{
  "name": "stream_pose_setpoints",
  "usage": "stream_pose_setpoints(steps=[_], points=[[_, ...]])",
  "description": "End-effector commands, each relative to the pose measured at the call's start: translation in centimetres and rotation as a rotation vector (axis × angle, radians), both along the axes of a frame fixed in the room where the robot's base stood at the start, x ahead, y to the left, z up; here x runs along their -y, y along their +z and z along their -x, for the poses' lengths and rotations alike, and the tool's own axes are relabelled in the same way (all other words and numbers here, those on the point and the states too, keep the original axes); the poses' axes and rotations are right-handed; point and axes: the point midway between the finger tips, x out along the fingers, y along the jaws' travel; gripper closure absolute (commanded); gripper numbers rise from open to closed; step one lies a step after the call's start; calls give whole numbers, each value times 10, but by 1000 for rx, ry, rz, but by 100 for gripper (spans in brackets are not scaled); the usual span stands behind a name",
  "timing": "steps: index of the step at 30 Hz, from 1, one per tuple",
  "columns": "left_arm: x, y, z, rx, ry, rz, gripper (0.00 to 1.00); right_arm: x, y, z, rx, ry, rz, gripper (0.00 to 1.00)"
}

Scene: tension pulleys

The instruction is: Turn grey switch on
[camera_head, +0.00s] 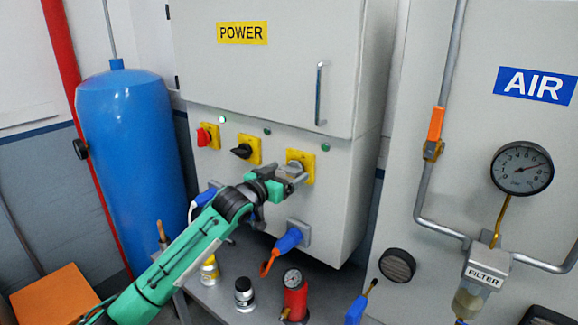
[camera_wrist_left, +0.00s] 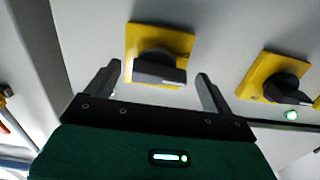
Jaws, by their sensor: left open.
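The grey switch (camera_wrist_left: 160,68) is a rotary knob on a yellow plate. In the wrist view its handle lies roughly crosswise. In the head view its yellow plate (camera_head: 307,160) is at the right end of a row of switches on the grey power cabinet, with my gripper partly hiding the knob. My left gripper (camera_head: 290,173) is open in front of it. In the wrist view its fingers (camera_wrist_left: 157,85) stand on either side of the knob, with a gap visible at each side. I cannot tell the depth of the gap. My right gripper is out of view.
A black switch (camera_head: 242,151) and a red switch (camera_head: 204,136) sit to the left. A green lamp (camera_head: 222,119) glows above the red switch. A blue plug (camera_head: 288,240) protrudes below my gripper. A blue tank (camera_head: 130,160) stands left and a pressure gauge (camera_head: 522,168) hangs right.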

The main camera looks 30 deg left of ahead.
Motion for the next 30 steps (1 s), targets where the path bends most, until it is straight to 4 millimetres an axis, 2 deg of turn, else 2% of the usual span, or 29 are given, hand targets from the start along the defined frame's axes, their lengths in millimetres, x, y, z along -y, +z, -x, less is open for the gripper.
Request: stream_pose_setpoints(steps=[6, 15, 22, 30], points=[[1, 0, -15, -1, 0, 1, 15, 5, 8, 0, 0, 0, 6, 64], [2, -1, -17, 0, 0, 0, 15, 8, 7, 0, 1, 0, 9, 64], [2, -1, -17, -1, 0, 0, 59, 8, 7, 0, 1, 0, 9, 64], [1, 0, -17, 1, 0, -23, 59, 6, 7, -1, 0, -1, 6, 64]])
